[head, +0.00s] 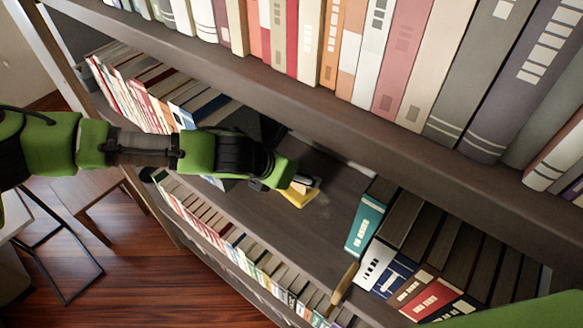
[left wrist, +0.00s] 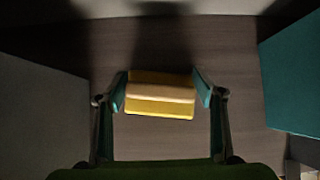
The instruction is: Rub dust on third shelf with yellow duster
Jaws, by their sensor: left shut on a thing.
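The yellow duster (head: 297,198) has a yellow body with a paler band across it, seen clearly in the left wrist view (left wrist: 160,94). My left gripper (head: 301,186) is shut on it, with one finger at each end. My left arm reaches in from the left, between two rows of books. The duster is at the bare part of the shelf (head: 300,235). I cannot tell whether it touches the surface. No dust stands out clearly; dark patches show at the top of the left wrist view. My right gripper is not in view.
A teal book (head: 366,222) leads a row of books right of the duster; it also shows in the left wrist view (left wrist: 291,80). More books (head: 135,90) stand to the left. The shelf board above (head: 300,93) hangs close over my arm. Bare shelf lies between the rows.

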